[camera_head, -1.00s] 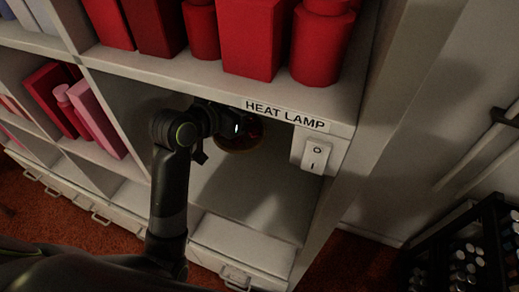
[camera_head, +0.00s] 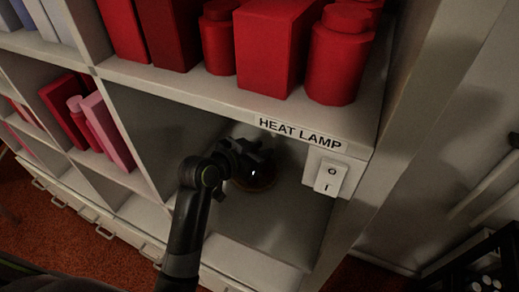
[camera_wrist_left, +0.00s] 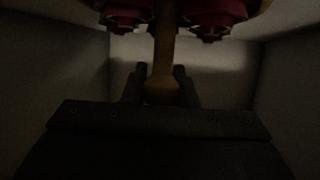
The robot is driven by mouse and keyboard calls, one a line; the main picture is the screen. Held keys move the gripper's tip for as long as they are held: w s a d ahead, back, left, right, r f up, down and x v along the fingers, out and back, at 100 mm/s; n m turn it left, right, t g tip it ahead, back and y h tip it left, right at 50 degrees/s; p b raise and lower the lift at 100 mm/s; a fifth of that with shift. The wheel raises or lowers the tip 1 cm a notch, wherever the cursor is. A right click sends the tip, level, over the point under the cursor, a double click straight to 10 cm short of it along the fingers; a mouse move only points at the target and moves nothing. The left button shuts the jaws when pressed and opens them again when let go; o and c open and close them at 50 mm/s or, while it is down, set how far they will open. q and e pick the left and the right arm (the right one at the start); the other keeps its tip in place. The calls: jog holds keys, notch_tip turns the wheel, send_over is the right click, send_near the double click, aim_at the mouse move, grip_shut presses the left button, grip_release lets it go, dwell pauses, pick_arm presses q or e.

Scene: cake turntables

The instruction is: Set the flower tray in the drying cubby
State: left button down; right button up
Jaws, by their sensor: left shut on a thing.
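The flower tray (camera_head: 262,184) is inside the cubby under the "HEAT LAMP" label, mostly covered by my left gripper (camera_head: 258,164). Only its round brownish rim shows in the head view. In the left wrist view, my left gripper (camera_wrist_left: 161,78) is shut on the tray's narrow tan handle (camera_wrist_left: 165,50). Dark red flowers (camera_wrist_left: 209,18) hang at both sides of the handle at the top edge. I cannot tell whether the tray touches the cubby floor. The drying cubby (camera_head: 272,222) has pale walls and a bare floor around the tray. My right gripper is out of view.
Red boxes and jars (camera_head: 268,45) stand on the shelf above. Red and pink items (camera_head: 100,125) fill the left cubby.

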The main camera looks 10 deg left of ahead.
pick_arm(q)
jog(key=c, duration=1.2)
grip_release()
jog(key=shift+o, duration=0.2)
jog(key=shift+r, duration=0.15)
jog(key=v, duration=1.2)
jog(key=shift+p, duration=0.3)
